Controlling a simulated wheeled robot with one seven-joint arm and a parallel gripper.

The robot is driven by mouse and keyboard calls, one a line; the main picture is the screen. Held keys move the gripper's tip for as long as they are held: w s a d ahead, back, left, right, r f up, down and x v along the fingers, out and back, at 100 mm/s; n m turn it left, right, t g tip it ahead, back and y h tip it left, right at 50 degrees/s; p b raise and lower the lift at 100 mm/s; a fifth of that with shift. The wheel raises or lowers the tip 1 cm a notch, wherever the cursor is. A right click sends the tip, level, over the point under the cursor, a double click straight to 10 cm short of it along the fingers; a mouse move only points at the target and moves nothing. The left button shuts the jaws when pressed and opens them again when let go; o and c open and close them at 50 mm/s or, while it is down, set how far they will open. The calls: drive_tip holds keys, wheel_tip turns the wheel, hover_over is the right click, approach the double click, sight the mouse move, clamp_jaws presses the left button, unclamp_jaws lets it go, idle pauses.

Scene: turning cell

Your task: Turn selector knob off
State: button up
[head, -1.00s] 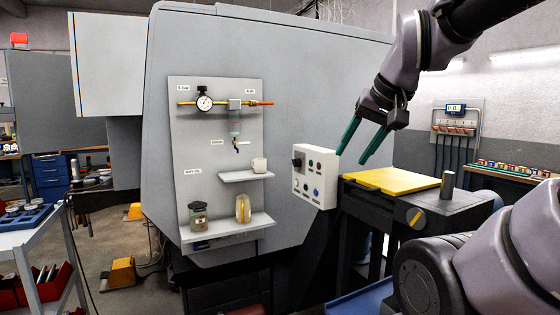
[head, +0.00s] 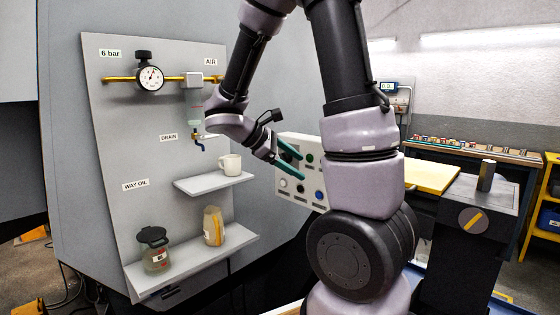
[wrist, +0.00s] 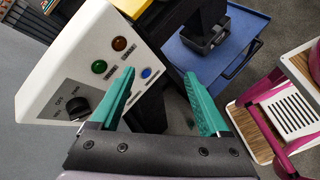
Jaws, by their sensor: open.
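The left finger is the nearer one, apart from the knob in the picture.
Left of the panel are a shelf with a cup (head: 230,164), a jar (head: 155,252) and a pressure gauge (head: 150,78). A yellow plate (head: 430,174) lies to the right.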

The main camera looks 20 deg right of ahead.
drive_tip(key=w+a+f+n+t+h, duration=0.2)
drive_tip(key=w+n+h, duration=0.25)
drive_tip(key=w, duration=0.25)
drive_tip(key=n+t+h, duration=0.1)
drive_tip(key=n+t, duration=0.5)
drive_tip(key=n, duration=0.1)
approach(284, 158)
drive_tip(key=x, duration=0.8)
drive_tip(key=shift+w+d, duration=0.15)
drive_tip(key=shift+w, duration=0.1)
drive_tip(key=shift+m, duration=0.25)
clamp_jaws()
